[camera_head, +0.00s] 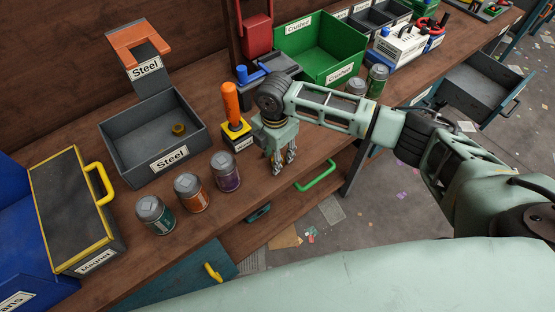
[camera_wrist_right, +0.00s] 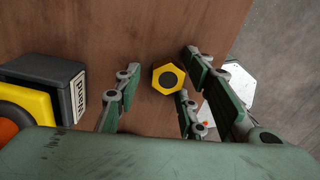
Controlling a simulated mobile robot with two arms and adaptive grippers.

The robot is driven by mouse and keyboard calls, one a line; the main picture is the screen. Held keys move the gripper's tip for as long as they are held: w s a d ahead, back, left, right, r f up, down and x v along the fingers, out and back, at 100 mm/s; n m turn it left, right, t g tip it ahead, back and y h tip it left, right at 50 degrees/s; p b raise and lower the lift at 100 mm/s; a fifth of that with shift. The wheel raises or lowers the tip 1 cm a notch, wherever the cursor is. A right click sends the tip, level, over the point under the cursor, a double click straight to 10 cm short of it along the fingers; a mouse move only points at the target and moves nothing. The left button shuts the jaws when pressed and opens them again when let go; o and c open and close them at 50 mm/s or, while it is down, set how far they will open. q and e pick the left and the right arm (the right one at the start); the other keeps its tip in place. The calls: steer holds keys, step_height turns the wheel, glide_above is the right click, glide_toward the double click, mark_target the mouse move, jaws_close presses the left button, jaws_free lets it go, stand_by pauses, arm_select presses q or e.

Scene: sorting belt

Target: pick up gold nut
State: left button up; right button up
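A gold hex nut (camera_wrist_right: 168,79) with a dark centre lies flat on the brown wooden bench, seen in the right wrist view. My right gripper (camera_wrist_right: 160,98) is open, its fingers spread on both sides of the nut with visible gaps. In the head view my right gripper (camera_head: 282,165) points down over the bench near its front edge; no nut can be made out beneath it there. A second, duller gold-brown nut (camera_head: 178,129) lies inside the grey Steel bin. My left gripper is not in view.
A joystick box with an orange handle (camera_head: 231,102) stands close left of my right gripper. Several lidded jars, one purple (camera_head: 225,172), line the bench front. The grey Steel bin (camera_head: 187,158) and green Crushed bin (camera_head: 343,83) stand behind. A green drawer handle (camera_head: 316,176) is below the edge.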

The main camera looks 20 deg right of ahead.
jaws_close()
steer(key=shift+r, duration=0.15)
